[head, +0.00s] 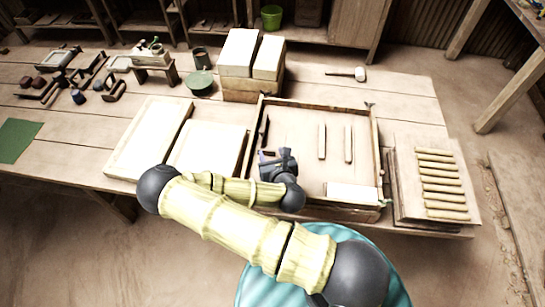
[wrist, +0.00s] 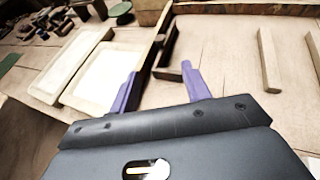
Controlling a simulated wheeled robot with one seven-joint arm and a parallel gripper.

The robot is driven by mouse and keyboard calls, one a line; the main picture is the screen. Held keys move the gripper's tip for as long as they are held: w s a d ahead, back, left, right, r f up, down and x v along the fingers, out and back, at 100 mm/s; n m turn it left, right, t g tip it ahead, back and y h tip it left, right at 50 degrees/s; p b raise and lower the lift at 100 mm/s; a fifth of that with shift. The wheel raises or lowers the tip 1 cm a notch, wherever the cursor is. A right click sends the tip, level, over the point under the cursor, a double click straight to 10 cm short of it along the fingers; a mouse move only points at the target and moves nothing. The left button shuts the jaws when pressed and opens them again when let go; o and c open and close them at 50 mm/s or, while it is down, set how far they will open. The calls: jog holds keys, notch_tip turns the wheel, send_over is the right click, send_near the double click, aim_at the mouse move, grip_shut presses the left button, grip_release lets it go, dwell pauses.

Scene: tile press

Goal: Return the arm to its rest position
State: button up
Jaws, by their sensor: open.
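My arm (head: 240,224) is bent and reaches from the lower right of the head view over the table's front edge. My gripper (head: 268,156) is above the left part of a shallow wooden tray (head: 376,148). In the wrist view my gripper (wrist: 160,82) shows two purple fingers spread apart with nothing between them. Part of the gripper in the head view is hidden behind its own wrist.
Two pale framed boards (head: 150,135) lie left of the tray. Two thin sticks (head: 322,141) and a white block (head: 352,194) are in it. White stacked blocks (head: 238,52) stand behind. A slatted rack (head: 440,183) is at right. A mallet (head: 347,74) lies behind.

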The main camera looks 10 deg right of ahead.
jog(key=shift+s+r, duration=0.3)
jog(key=shift+s, duration=0.25)
jog(key=s+d+m+g+h, duration=0.2)
jog(key=d+m+g+h, duration=0.3)
jog(key=m, duration=1.3)
jog(key=s+r+m+g+y, duration=0.1)
jog(key=s+r+m+g, duration=0.1)
jog(key=r+m, duration=0.4)
jog(key=s+r+m+g+y, duration=0.1)
jog(key=s+r+m+g, duration=0.1)
jog(key=s+r+m, duration=0.2)
jog(key=s+d+r+m+g+y, duration=0.1)
jog(key=s+r+m, duration=0.3)
jog(key=r+m, duration=0.5)
jog(key=shift+r+g+y, duration=0.4)
jog(key=shift+r+g, duration=0.05)
jog(key=shift+g, duration=0.05)
